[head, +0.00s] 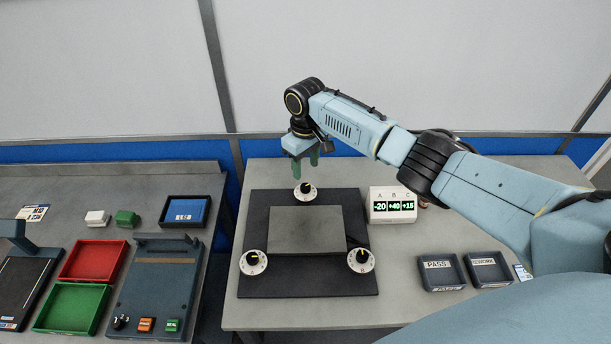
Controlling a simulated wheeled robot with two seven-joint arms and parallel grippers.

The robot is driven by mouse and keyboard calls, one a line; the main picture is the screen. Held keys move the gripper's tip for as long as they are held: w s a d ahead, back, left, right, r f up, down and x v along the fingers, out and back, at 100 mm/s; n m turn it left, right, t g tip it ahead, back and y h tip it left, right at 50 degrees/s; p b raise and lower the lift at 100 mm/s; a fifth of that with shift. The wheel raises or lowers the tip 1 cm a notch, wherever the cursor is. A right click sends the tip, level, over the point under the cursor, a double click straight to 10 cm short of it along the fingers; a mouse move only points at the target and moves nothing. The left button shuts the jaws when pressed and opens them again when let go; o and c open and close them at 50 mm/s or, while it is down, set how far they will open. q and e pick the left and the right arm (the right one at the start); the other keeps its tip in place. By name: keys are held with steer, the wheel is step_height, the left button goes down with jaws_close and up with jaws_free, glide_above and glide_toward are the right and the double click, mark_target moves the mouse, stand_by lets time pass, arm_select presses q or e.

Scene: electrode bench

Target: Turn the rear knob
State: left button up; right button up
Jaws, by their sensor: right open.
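The rear knob (306,188) is a black knob on a white dial (304,194), at the far edge of a dark square base (250,210). A grey block or plate (307,230) lies in the middle of the base. My right gripper (304,166) has greenish fingers that point down over the rear knob. It is open, and I cannot tell whether the fingers touch the knob. Two other knobs sit at the front left (253,258) and front right (360,256) of the base. My left gripper is not in view.
A white readout (392,205) beside the base shows A -20, B +40, C +15. PASS (442,272) and REWORK (488,269) trays stand at the right. The left bench holds red (93,260) and green (72,307) trays and a dark device (155,285).

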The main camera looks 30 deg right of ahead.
step_height(320, 180, up, 6)
steer(key=shift+r, duration=0.2)
stand_by(0.5)
